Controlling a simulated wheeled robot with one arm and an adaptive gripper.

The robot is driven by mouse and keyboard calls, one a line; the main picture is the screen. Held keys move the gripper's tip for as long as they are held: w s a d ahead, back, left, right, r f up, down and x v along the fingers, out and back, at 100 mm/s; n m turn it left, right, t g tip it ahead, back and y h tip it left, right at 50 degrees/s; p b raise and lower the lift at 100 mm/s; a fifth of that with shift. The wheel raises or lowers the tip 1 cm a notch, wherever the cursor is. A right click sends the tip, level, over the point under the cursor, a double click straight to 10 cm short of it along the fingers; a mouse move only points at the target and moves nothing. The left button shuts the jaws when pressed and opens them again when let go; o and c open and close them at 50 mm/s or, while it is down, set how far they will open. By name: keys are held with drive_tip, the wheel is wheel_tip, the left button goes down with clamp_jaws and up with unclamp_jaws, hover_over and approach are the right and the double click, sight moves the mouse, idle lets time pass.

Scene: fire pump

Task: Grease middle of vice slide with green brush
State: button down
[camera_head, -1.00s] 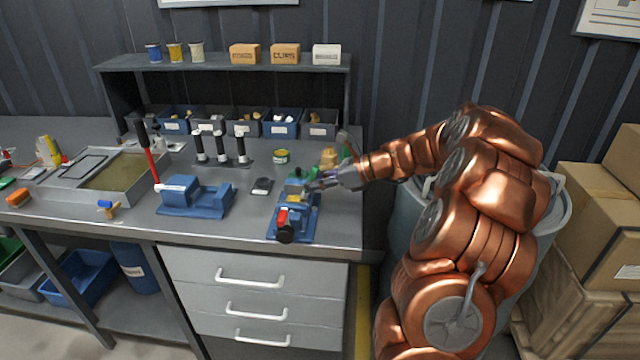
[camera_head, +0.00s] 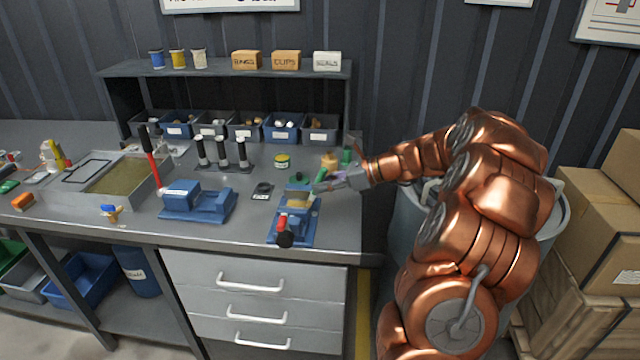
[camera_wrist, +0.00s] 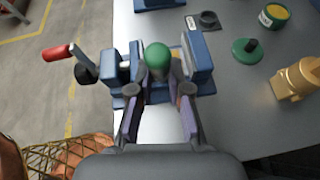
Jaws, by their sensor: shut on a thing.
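The blue vice (camera_head: 290,238) with a red-handled screw stands near the bench's front right. In the wrist view, the vice (camera_wrist: 201,58) lies ahead of my fingers, its two jaws apart. My gripper (camera_head: 319,188) is over the far right of the vice. In the wrist view, my gripper (camera_wrist: 160,74) is shut on the green brush (camera_wrist: 158,55), whose rounded green end shows between the vice jaws. The brush's bristles are hidden, and I cannot tell whether they touch the slide. The slide's middle is mostly covered by the brush and fingers.
A green disc with a dark knob (camera_wrist: 247,50), a green tin (camera_wrist: 273,15) and a brass fitting (camera_wrist: 297,80) stand close by. A black ring (camera_head: 262,190) and another blue vice-like block (camera_head: 200,204) are to the left. The bench's front edge is close to the vice.

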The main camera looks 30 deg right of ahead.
drive_tip(key=shift+w+a+r+p, duration=0.1)
drive_tip(key=shift+a+r+p, duration=0.2)
drive_tip(key=shift+r, duration=0.35)
drive_tip(key=shift+w+a+r+p, duration=0.1)
drive_tip(key=shift+r+p, duration=0.3)
drive_tip(key=shift+r, duration=0.2)
wheel_tip(320, 180, up, 4)
drive_tip(key=p, duration=0.4)
drive_tip(key=shift+s+r, duration=0.1)
drive_tip(key=shift+r, duration=0.05)
